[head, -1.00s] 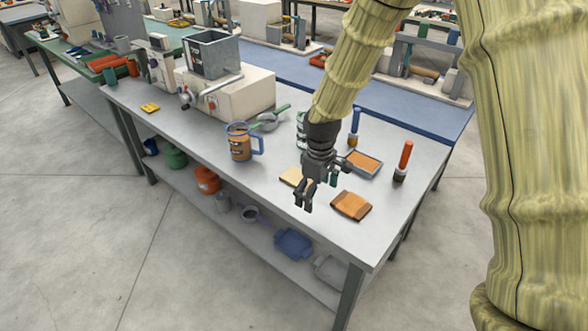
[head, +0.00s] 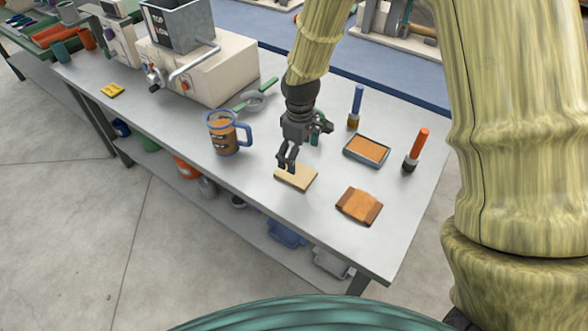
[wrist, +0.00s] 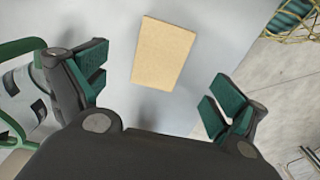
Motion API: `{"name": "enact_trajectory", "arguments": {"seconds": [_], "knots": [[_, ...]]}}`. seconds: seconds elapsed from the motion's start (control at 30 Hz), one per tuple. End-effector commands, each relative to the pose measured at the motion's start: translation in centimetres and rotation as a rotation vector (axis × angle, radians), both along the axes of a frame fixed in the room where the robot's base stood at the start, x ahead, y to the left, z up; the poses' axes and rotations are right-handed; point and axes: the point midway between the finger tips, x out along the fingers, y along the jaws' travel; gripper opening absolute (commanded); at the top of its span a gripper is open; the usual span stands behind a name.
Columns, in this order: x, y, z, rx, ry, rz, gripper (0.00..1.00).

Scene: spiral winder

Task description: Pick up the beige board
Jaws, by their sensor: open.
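The beige board (head: 300,180) lies flat on the grey table, near its front edge. It is a thin, plain rectangle. In the wrist view the board (wrist: 163,53) sits ahead of the fingertips, in line with the gap between them, and nothing is in the gap. My gripper (head: 288,160) is open and empty. In the head view its fingers overlap the board's upper left part. In the wrist view my gripper (wrist: 158,92) shows its two dark green finger pads spread wide. I cannot tell the exact height above the board.
An orange-brown block (head: 359,206) lies right of the board. A blue-rimmed mug (head: 222,138) stands to the left. A tray with orange content (head: 366,150) and an orange-handled brush (head: 416,150) are behind right. Bare table (head: 250,182) lies between mug and board.

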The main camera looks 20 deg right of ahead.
Motion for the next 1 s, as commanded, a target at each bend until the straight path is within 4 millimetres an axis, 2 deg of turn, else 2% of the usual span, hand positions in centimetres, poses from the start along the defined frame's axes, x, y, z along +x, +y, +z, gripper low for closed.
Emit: {"name": "enact_trajectory", "arguments": {"seconds": [0.1,0.3,0.47,0.8,1.0], "knots": [[0.9,0.0,-1.6,0.000,0.011,0.000,0.96],[1.9,0.0,-2.9,0.001,0.023,0.000,0.96],[1.6,0.0,-4.1,0.000,0.025,-0.002,0.96],[1.5,0.2,-7.5,0.000,0.026,-0.002,0.96],[1.5,0.2,-8.0,0.001,0.023,-0.002,0.96]]}}
